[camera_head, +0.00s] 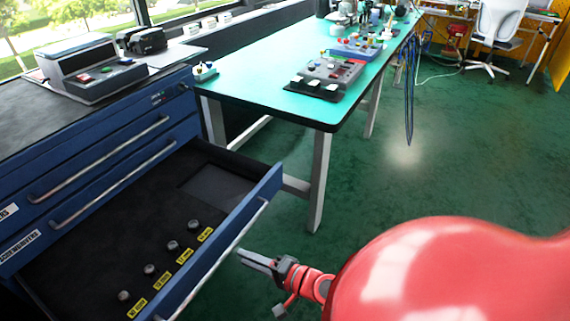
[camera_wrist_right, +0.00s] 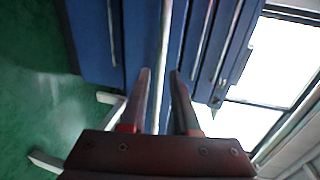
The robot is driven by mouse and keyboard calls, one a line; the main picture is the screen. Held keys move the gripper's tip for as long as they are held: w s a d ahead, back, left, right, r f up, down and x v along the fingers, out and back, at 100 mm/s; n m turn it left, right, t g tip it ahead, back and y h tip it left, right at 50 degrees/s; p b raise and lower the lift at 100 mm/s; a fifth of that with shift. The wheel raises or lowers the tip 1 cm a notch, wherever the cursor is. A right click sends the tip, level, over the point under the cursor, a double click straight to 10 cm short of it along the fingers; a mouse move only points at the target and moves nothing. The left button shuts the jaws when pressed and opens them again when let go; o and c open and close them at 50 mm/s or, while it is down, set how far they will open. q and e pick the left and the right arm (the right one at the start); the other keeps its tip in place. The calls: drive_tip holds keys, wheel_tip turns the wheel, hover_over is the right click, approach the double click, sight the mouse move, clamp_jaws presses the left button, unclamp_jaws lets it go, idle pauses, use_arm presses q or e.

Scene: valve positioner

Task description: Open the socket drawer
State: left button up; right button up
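The socket drawer (camera_head: 101,246) is the lowest visible drawer of the blue cabinet and stands pulled well out. Several small round sockets (camera_head: 172,245) with yellow labels sit on its dark floor. Its long metal handle (camera_head: 226,252) runs along the front panel. My right gripper (camera_head: 242,257) is just right of this handle, fingers pointing at it, with a small gap. In the right wrist view the two fingers (camera_wrist_right: 160,75) are apart with nothing held, and the bright handle bar (camera_wrist_right: 164,30) shows in line with the gap between them. My left gripper is not in view.
Two shut drawers with handles (camera_head: 100,160) are above the open one. A green-topped workbench (camera_head: 260,80) with devices stands behind, one leg (camera_head: 320,185) near the drawer's far corner. Green floor (camera_head: 400,180) is clear to the right. My red arm covers the lower right.

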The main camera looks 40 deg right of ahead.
drive_tip(key=v, duration=1)
drive_tip(key=shift+s+p, duration=0.3)
drive_tip(key=shift+p, duration=0.05)
drive_tip(key=shift+d, duration=0.1)
